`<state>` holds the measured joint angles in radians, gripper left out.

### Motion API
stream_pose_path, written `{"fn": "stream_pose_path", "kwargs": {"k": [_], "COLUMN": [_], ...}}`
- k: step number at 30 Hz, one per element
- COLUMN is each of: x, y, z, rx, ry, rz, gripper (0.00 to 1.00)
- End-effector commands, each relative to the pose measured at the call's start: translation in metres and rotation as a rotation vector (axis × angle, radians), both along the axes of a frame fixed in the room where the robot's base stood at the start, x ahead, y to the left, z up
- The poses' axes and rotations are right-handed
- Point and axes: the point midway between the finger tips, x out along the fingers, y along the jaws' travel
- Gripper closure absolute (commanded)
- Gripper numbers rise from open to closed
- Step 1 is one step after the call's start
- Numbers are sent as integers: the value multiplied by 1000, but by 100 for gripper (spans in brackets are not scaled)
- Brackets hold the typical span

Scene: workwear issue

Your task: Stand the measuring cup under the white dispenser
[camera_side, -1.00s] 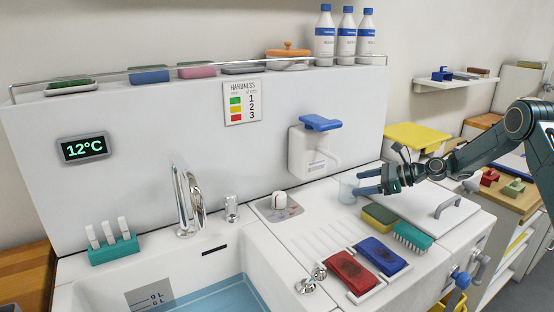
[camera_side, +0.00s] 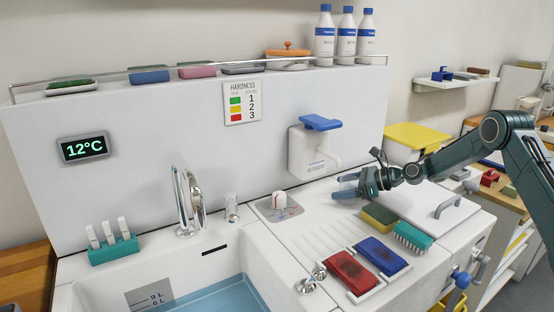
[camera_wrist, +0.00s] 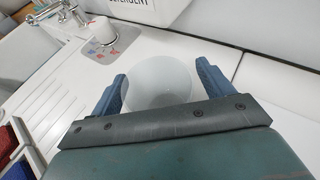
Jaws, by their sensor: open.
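The measuring cup (camera_wrist: 158,90) is a pale translucent round shape in the wrist view. It lies between the two blue fingers of my gripper (camera_wrist: 160,75), which are apart on either side of it; contact cannot be told. In the side view my gripper (camera_side: 338,186) is low over the worktop, to the right of and in front of the white dispenser (camera_side: 306,158); there the cup is hard to make out among the fingers. The dispenser hangs on the back panel, with a blue lever (camera_side: 320,122) on top and a spout at its right. Its lower part shows in the wrist view (camera_wrist: 150,10).
A yellow-green sponge (camera_side: 378,216), a teal brush (camera_side: 413,237) and blue and red pads (camera_side: 352,272) lie in front of the gripper. A white knob (camera_side: 279,200) stands left of the dispenser. The water-filled sink (camera_side: 205,295) is further left. The ribbed worktop (camera_side: 318,228) between is clear.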

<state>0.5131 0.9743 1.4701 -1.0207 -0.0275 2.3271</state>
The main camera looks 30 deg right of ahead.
Motion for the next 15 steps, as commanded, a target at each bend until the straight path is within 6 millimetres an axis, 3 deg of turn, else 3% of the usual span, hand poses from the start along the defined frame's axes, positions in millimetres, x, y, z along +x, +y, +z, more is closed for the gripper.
{"fn": "stream_pose_path", "kwargs": {"k": [14, 15], "x": [0, 0], "y": [0, 0], "z": [0, 0], "rx": [0, 0], "ry": [-1, -1], "rz": [0, 0], "gripper": [20, 26]}}
